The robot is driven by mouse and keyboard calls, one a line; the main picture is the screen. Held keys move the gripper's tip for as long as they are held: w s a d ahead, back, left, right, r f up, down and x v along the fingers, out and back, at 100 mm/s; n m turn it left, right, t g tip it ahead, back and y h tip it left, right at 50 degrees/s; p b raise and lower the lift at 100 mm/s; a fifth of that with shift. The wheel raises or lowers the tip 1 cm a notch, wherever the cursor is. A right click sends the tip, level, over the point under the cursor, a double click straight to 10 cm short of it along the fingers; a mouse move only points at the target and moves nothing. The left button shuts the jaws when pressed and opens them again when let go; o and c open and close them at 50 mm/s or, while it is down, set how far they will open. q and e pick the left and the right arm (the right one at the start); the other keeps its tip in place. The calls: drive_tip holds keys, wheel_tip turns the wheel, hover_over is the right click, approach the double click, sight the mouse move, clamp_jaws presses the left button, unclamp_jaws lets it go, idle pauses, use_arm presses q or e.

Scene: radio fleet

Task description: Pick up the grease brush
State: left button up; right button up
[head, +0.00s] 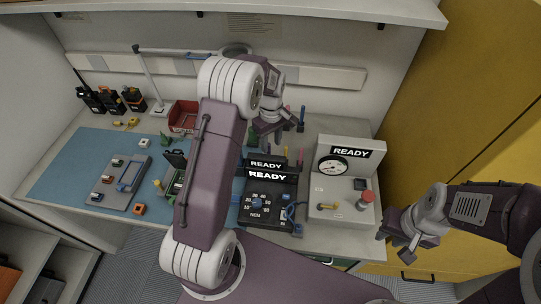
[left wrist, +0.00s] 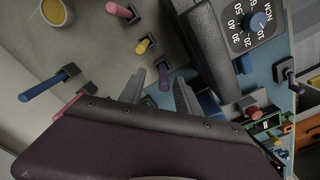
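Several slim upright handled tools stand on the bench near my left gripper (head: 268,138). In the left wrist view they are a blue one (left wrist: 45,83), a pink one (left wrist: 121,11), a yellow one (left wrist: 143,45) and a purple one (left wrist: 163,76). I cannot tell which is the grease brush. My left gripper (left wrist: 160,88) is open, its fingers apart with the purple handle showing between them, not gripped. The blue tool also shows in the head view (head: 302,115). My right gripper (head: 394,247) is open and empty, off the bench's right front corner.
A black meter (head: 268,198) marked READY stands close to the tools. A grey gauge box (head: 340,190) is to its right. A red bin (head: 184,117) and black radios (head: 132,98) stand at the back left. A blue mat (head: 65,165) covers the left bench.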

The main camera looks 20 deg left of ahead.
use_arm(q)
drive_tip(key=f, duration=0.3)
drive_tip(key=a+f, duration=0.1)
drive_tip(key=f, duration=0.1)
drive_tip(key=shift+s+p, duration=0.25)
drive_tip(key=shift+p, duration=0.1)
drive_tip(key=shift+w+d+f, duration=0.1)
drive_tip(key=shift+d+f, duration=0.05)
drive_tip(key=shift+f, duration=0.1)
clamp_jaws()
